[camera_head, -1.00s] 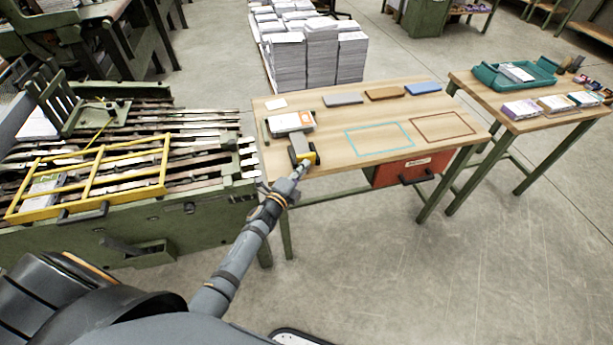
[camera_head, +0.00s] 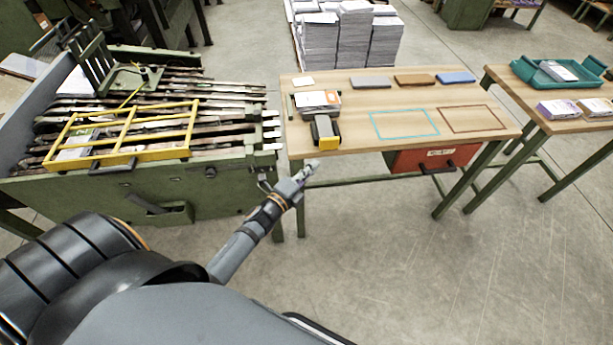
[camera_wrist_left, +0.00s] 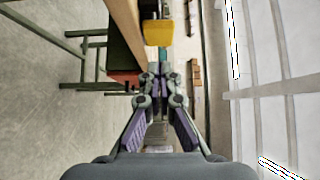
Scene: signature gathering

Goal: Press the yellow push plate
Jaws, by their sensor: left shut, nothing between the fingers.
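The yellow push plate (camera_head: 328,144) is on the front end of a small dark device (camera_head: 322,127) near the left front of the wooden table (camera_head: 362,147). The plate also shows in the left wrist view (camera_wrist_left: 158,33), just beyond the fingertips. My left gripper (camera_head: 311,167) is in front of the table's front edge, below and a little left of the plate in the head view. It looks apart from the plate. In the left wrist view its fingers (camera_wrist_left: 160,70) are together and empty. My right gripper is not in view.
A green machine with a yellow frame (camera_head: 122,157) stands left of the table. Papers (camera_head: 318,98) lie behind the device. A red drawer (camera_head: 437,157) hangs under the table. Paper stacks (camera_head: 355,35) stand behind. A second table with a teal tray (camera_head: 528,72) is at right.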

